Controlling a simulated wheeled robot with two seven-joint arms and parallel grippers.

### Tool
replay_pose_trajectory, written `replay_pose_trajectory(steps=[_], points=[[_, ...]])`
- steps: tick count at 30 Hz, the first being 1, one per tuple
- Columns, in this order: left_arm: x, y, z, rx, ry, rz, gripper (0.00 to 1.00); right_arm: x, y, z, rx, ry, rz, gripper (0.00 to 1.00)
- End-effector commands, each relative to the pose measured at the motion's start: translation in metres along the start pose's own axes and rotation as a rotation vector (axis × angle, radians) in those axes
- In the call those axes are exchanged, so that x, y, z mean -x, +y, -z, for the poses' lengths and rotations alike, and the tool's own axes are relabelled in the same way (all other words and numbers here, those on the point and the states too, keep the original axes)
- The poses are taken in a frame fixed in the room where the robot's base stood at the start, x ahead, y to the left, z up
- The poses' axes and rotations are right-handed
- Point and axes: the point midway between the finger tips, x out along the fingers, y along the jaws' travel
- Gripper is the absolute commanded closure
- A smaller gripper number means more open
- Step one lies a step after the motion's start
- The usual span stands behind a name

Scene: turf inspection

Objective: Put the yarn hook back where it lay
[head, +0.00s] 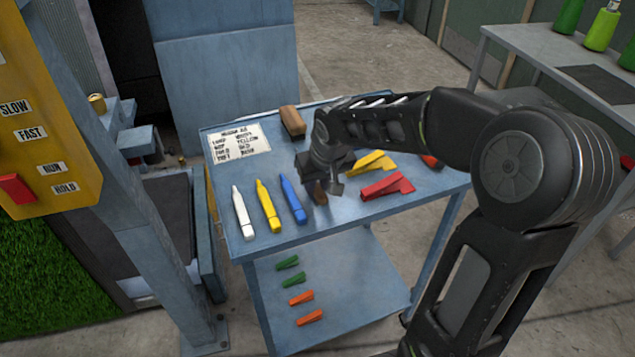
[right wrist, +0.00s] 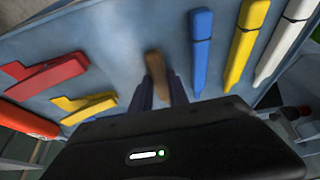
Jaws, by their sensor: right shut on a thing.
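My right gripper (head: 327,186) is over the blue cart top, between the blue marker and the yellow and red clips. It is shut on the yarn hook, whose brown wooden end (head: 320,193) shows below it. In the right wrist view the brown handle (right wrist: 154,62) sticks out between the two dark fingers (right wrist: 161,92). The hook's metal part is hidden by the gripper. I cannot tell whether the hook touches the cart top. My left gripper is not in view.
White (head: 243,213), yellow (head: 268,206) and blue (head: 293,200) markers lie left of the gripper. Yellow (head: 371,163) and red (head: 387,187) clips lie right. A brown block (head: 292,121) and a printed card (head: 238,143) are at the back. Green and orange clips lie on the lower shelf (head: 350,278).

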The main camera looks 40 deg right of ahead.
Motion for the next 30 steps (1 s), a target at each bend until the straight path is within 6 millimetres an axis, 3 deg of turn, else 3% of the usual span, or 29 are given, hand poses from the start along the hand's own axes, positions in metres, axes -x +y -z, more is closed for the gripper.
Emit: replay_pose_trajectory(steps=[3, 4, 11, 23, 30], points=[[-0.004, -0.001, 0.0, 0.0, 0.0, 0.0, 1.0, -0.003, 0.0, -0.001, 0.0, 0.0, 0.0, 1.0], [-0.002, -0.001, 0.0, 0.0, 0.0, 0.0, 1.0, -0.002, 0.0, -0.001, 0.0, 0.0, 0.0, 0.77], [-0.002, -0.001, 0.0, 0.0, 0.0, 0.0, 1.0, -0.001, 0.0, -0.001, 0.0, 0.0, 0.0, 0.58], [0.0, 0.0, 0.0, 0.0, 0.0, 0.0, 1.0, 0.005, 0.0, 0.001, 0.0, 0.002, 0.0, 0.57], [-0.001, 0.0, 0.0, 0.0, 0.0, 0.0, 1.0, 0.041, 0.0, 0.002, -0.001, 0.006, 0.0, 0.57]])
